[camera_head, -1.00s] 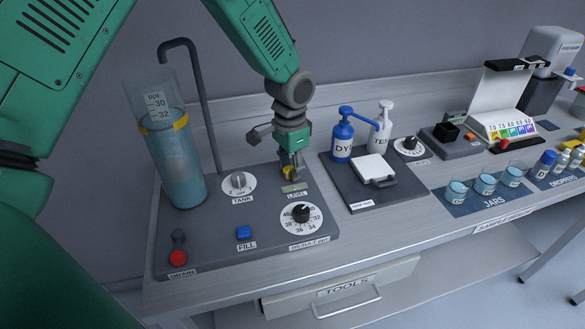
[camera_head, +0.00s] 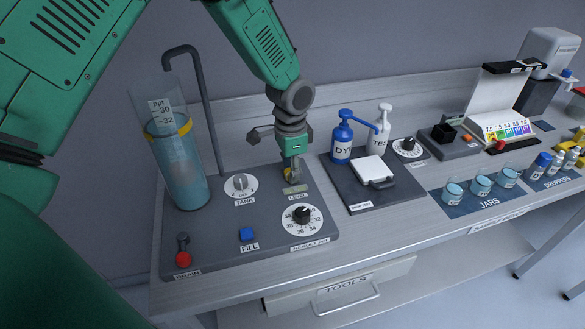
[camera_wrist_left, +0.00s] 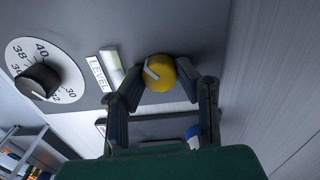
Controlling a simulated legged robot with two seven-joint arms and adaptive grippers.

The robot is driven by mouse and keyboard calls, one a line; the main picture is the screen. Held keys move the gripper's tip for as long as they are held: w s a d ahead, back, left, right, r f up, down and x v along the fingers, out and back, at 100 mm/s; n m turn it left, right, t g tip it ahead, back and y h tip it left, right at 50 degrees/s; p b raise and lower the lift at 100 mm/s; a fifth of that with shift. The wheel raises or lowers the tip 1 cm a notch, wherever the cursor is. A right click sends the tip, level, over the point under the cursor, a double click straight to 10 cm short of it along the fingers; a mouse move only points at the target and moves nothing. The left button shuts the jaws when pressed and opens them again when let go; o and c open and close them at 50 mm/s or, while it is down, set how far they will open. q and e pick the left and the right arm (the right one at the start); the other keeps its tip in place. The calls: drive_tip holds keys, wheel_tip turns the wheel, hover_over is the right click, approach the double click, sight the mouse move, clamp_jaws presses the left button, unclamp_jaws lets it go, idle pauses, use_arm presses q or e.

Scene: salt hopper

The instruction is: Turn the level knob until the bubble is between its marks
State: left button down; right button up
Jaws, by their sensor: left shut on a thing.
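The level knob (camera_wrist_left: 160,73) is yellow with a white pointer line; in the left wrist view it sits between my left gripper's (camera_wrist_left: 157,88) two fingers. In the head view my left gripper (camera_head: 292,172) reaches down onto the knob from above and is shut on it. The level vial (camera_wrist_left: 112,66) is a pale greenish tube beside the knob, next to the LEVEL label; it also shows in the head view (camera_head: 295,189). The bubble and its marks are too small to make out. My right gripper is not in view.
The grey panel (camera_head: 215,243) carries a tank knob (camera_head: 241,186), a blue FILL button (camera_head: 247,234), a red drain knob (camera_head: 183,259), a numbered dial (camera_head: 302,215) and a tall water cylinder (camera_head: 181,172).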

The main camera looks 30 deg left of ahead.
use_arm(q)
drive_tip(key=c, duration=1.2)
unclamp_jaws()
drive_tip(key=shift+s+f, duration=0.15)
drive_tip(key=shift+s, duration=0.15)
drive_tip(key=shift+w+a, duration=0.1)
drive_tip(key=shift+w+a+r, duration=0.1)
drive_tip(key=shift+r, duration=0.15)
wheel_tip(320, 180, up, 12)
drive_tip(key=shift+f, duration=0.25)
